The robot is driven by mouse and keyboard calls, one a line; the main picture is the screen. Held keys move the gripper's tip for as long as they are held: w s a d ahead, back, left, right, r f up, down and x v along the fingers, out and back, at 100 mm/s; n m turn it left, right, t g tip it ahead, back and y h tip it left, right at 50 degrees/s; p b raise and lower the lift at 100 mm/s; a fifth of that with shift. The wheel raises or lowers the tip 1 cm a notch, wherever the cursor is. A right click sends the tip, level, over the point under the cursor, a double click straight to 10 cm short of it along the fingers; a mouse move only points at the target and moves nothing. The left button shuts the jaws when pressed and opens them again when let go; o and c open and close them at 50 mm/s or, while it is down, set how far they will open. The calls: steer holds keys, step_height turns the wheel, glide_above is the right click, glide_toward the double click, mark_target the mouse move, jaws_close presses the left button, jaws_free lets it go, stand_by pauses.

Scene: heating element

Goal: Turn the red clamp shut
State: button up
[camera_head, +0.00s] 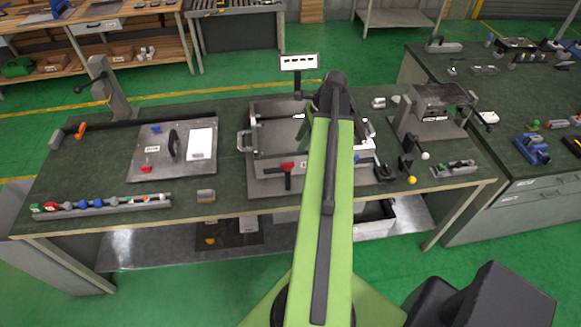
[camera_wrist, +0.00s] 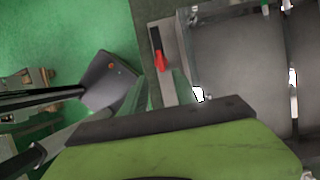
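The red clamp (camera_head: 287,166) sits at the front edge of the grey framed fixture (camera_head: 262,187), near the middle of the bench. Its black handle points toward the front of the bench. In the wrist view the red clamp (camera_wrist: 160,60) and its dark handle lie just beyond my fingertips, on a grey strip. My gripper (camera_wrist: 160,85) shows two greenish fingers with a gap between them, and nothing is visible in the gap. In the head view my green arm hides most of the gripper and part of the fixture.
A grey rack (camera_head: 100,205) of small parts lies along the front left edge. A raised metal unit (camera_head: 440,100) and a yellow-knobbed lever (camera_head: 411,179) stand on the right.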

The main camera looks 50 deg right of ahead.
mark_target(288, 164)
steer(key=b+x, duration=0.8)
steer(key=x, duration=0.3)
steer(key=shift+f+b, duration=0.15)
steer(key=shift+b, duration=0.25)
steer(key=shift+w, duration=0.1)
jaws_close()
steer(key=shift+a, duration=0.1)
stand_by(0.4)
